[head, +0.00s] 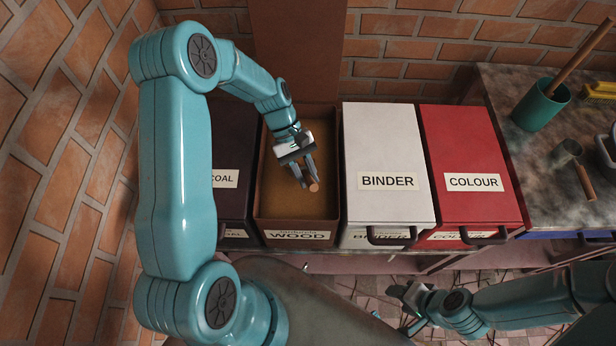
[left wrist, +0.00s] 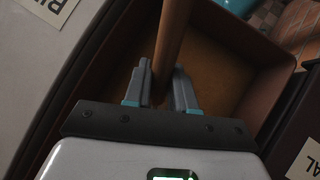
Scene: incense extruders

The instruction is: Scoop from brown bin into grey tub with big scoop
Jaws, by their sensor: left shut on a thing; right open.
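The brown bin (head: 318,228), labelled WOOD, stands open with its lid raised at the back and brown powder inside. My left gripper (head: 304,181) is over the bin, shut on a wooden handle (head: 314,187). In the left wrist view the handle (left wrist: 174,35) runs between the fingers (left wrist: 160,92) above the powder (left wrist: 205,75). I take it for the big scoop's handle; its scoop end is not visible. My right gripper (head: 403,294) is open and empty, low in front of the bins.
A white BINDER bin (head: 385,140) and a red COLOUR bin (head: 465,150) are closed to the right; a dark bin (head: 232,150) is at left. The right bench holds a green pot (head: 538,108) and a small scoop (head: 567,153). A brick wall stands behind.

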